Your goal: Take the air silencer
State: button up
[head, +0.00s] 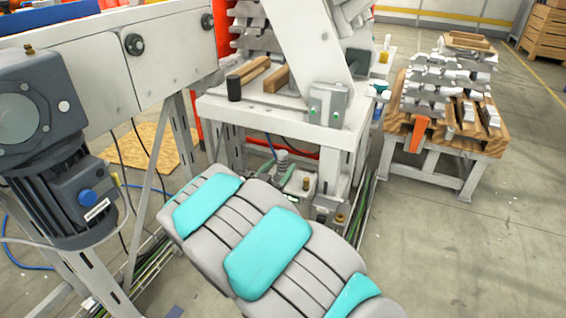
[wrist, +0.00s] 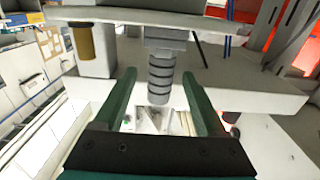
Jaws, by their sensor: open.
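The air silencer appears to be the dark grey ribbed cylinder (wrist: 160,80) in the wrist view. It sticks out from a grey fitting on a pale valve body. My gripper (wrist: 158,88) is open, with one dark green finger on each side of the cylinder. A gap shows between each finger and the cylinder, so nothing is gripped. In the head view the silencer (head: 282,157) is small, under the white machine table, with my green fingers (head: 281,171) low around it. Its far side is hidden.
A brass cylinder (wrist: 84,42) stands beside the silencer in the wrist view; a brass piece (head: 306,184) also shows in the head view. The white table (head: 345,130) and its legs close in the space. A motor (head: 65,190) stands left.

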jog(key=shift+p+x, duration=0.45)
jog(key=shift+x, duration=2.3)
jog(key=shift+r, duration=0.15)
grip_shut()
